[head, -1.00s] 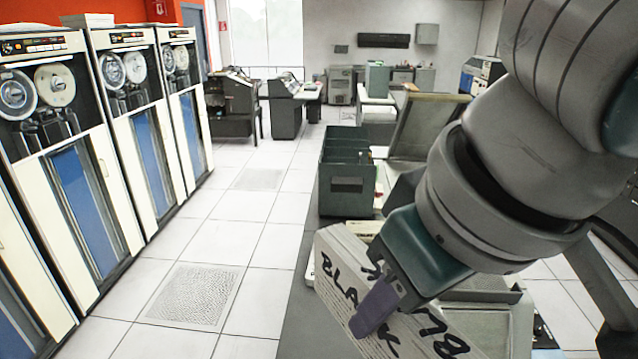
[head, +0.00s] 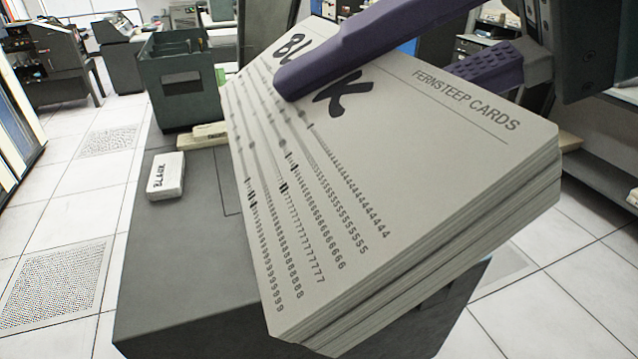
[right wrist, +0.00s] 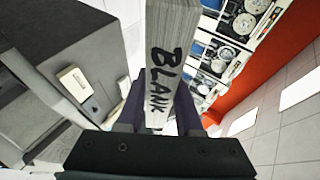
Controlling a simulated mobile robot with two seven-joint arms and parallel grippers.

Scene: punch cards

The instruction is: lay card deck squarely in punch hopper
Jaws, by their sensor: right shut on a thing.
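The card deck (head: 400,170) is a thick stack of pale punch cards marked BLANK and FERNSTEEP CARDS. It fills the middle of the head view, tilted and close to the camera. My right gripper (head: 370,78) is shut on it, one purple finger across its printed face and the other partly hidden behind. In the right wrist view the deck (right wrist: 188,50) stands between the fingers (right wrist: 160,110), its BLANK lettering towards the camera. The deck is held up above a grey cabinet top (head: 180,240). My left gripper is not in view.
A small white block marked BLANK (head: 165,177) lies on the cabinet top, left of the deck. A green open bin (head: 185,90) stands behind it, with a beige flat piece (head: 208,134) beside it.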

